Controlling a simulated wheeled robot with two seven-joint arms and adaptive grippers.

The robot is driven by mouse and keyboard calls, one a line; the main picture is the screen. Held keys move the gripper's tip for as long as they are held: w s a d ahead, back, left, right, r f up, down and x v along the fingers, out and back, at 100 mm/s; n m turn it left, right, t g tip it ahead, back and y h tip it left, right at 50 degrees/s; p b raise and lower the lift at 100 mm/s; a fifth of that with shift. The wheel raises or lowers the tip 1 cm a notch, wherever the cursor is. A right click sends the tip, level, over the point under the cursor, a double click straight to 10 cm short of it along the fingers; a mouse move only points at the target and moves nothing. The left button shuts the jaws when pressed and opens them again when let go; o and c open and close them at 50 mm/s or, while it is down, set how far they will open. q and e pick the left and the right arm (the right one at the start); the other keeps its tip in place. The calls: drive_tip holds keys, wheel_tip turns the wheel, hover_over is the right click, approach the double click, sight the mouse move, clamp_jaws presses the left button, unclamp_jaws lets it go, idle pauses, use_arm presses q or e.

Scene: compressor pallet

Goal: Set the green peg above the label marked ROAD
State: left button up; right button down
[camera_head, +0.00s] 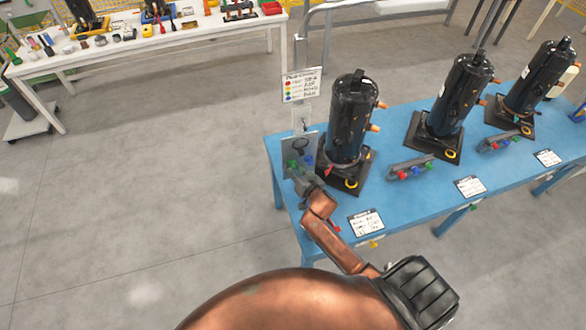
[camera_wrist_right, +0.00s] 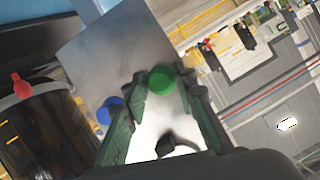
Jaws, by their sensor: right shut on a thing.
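The green peg (camera_wrist_right: 162,79) lies between the two fingertips of my right gripper (camera_wrist_right: 161,82) in the right wrist view. The gripper is shut on it, in front of a grey metal plate (camera_wrist_right: 105,55). In the head view the green peg (camera_head: 294,163) shows small at the plate (camera_head: 312,142) on the table's left end, beside my right gripper (camera_head: 303,182). Whether the peg touches the plate is unclear. A blue peg (camera_wrist_right: 108,110) is just left of the fingers. No label can be read as ROAD. My left gripper is out of view.
A sign with coloured dots (camera_head: 301,85) stands above the plate. A black compressor (camera_head: 350,118) stands close to its right on the blue table (camera_head: 405,215), with two more farther right. Small blocks with coloured pegs (camera_head: 410,167) and paper cards (camera_head: 366,222) lie between and before them.

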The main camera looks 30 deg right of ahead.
drive_tip(key=shift+s, duration=0.15)
drive_tip(key=shift+s+a+p, duration=0.25)
drive_tip(key=shift+s+p, duration=0.25)
drive_tip(key=shift+s, duration=0.45)
drive_tip(key=shift+s+a+p, duration=0.2)
drive_tip(key=shift+s+p, duration=0.3)
drive_tip(key=shift+s, duration=0.4)
drive_tip(key=shift+s+a+p, duration=0.25)
drive_tip(key=shift+s+p, duration=0.25)
drive_tip(key=shift+s, duration=0.45)
